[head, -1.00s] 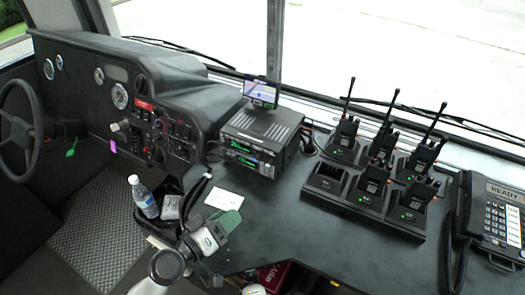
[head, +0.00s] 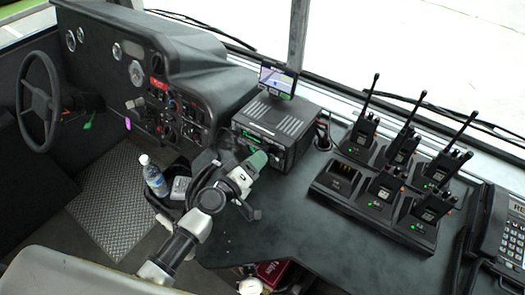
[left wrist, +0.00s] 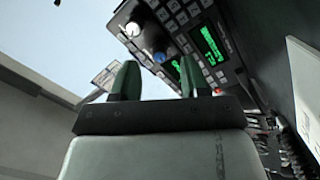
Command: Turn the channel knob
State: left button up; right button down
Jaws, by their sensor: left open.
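A black two-way radio unit (head: 285,122) stands on the dark console in the head view, its front facing my left arm. In the left wrist view the radio's front panel (left wrist: 236,68) shows green displays, rows of buttons, a white knob (left wrist: 133,28) and a blue knob (left wrist: 160,57). I cannot tell which is the channel knob. My left gripper (head: 258,160) is just in front of the radio and hides part of its front. In the left wrist view this gripper (left wrist: 157,80) has its green fingers apart, with the blue knob beyond the gap. My right gripper is out of view.
A charger (head: 345,204) with several handheld radios stands to the right, and a desk phone (head: 508,235) beyond it. A small screen (head: 278,78) sits atop the radio. A water bottle (head: 154,178) and steering wheel (head: 38,100) are on the left. The console front is clear.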

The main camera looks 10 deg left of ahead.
aim_at(266, 150)
pick_arm(q)
jog(key=shift+x, duration=1.65)
grip_shut()
